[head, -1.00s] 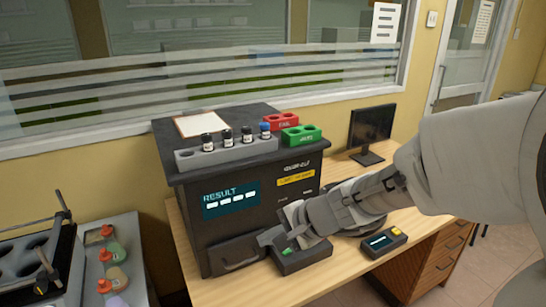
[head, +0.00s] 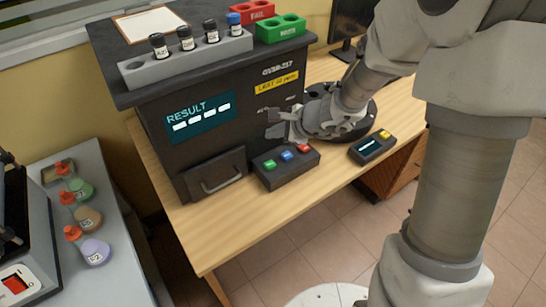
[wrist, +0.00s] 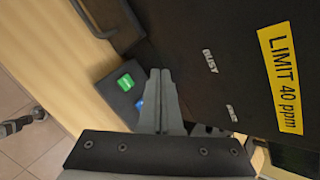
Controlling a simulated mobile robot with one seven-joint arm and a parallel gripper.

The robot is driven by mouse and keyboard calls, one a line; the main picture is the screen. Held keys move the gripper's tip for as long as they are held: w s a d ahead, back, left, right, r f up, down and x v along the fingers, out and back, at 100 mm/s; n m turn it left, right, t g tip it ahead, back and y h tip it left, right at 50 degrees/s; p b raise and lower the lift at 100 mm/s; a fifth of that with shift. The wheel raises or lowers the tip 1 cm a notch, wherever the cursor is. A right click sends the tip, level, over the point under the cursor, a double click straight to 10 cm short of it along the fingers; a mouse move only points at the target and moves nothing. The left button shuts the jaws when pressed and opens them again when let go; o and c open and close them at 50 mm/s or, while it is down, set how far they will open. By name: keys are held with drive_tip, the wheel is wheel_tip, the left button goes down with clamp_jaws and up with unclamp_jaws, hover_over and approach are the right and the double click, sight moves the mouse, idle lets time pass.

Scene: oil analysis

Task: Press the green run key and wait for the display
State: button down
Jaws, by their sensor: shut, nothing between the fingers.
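The key box (head: 285,178) sits on the bench in front of the dark analyser (head: 240,145). It carries a green key (head: 270,164), a blue key (head: 287,156) and a red key (head: 304,149). The display (head: 200,117) reads RESULT above several white blocks, with no readable number. My gripper (head: 270,123) is shut and empty, behind and above the key box near the analyser's front, apart from the keys. In the wrist view, the closed fingers (wrist: 160,85) show beside the green key (wrist: 126,82) and the partly covered blue key (wrist: 139,105); the red key is hidden there.
A drawer with a handle (head: 218,182) is left of the key box. A small device with a yellow key (head: 372,147) lies to the right.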

drive_tip(key=shift+w+f, duration=0.1)
drive_tip(key=shift+w, duration=0.05)
drive_tip(key=shift+f, duration=0.1)
drive_tip(key=b, duration=0.5)
hover_over(274, 166)
wheel_tip(274, 166, down, 7)
drive_tip(key=shift+r, duration=0.1)
drive_tip(key=shift+f+b, duration=0.9)
drive_tip(key=shift+b, duration=0.3)
drive_tip(key=shift+f, duration=0.1)
idle(1.0)
drive_tip(key=shift+f+b, duration=0.35)
drive_tip(key=shift+b, duration=0.3)
drive_tip(key=shift+f+b, duration=0.5)
drive_tip(key=shift+b, duration=0.2)
idle(0.4)
drive_tip(key=shift+r, duration=0.1)
drive_tip(key=shift+r+p, duration=0.7)
drive_tip(key=shift+r, duration=0.15)
